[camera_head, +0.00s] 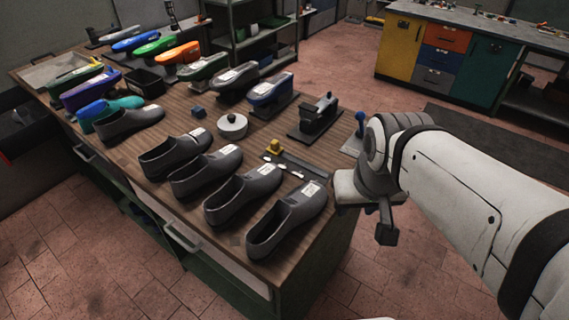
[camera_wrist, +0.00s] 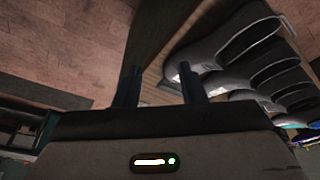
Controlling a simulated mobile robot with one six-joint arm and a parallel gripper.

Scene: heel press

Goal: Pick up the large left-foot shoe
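Several dark grey slip-on shoes with white labels stand along the near side of the wooden workbench. The nearest shoe (camera_head: 287,222) is at the front right corner, with a second shoe (camera_head: 240,198), a third shoe (camera_head: 205,172) and more behind it. The labels are too small to read, so I cannot tell which is the large left-foot shoe. My gripper (camera_head: 386,222) hangs off the bench's right edge, to the right of the nearest shoe. In the wrist view my gripper (camera_wrist: 159,75) has its two fingers apart with nothing between them; the nearest shoe (camera_wrist: 205,50) is to their right.
The workbench (camera_head: 180,207) also holds coloured shoe lasts (camera_head: 155,47), a round light grey pot (camera_head: 232,126), a black press-like tool (camera_head: 318,116) and a small yellow piece (camera_head: 274,146). A cabinet (camera_head: 440,50) stands at the back right. Tiled floor lies open around the bench.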

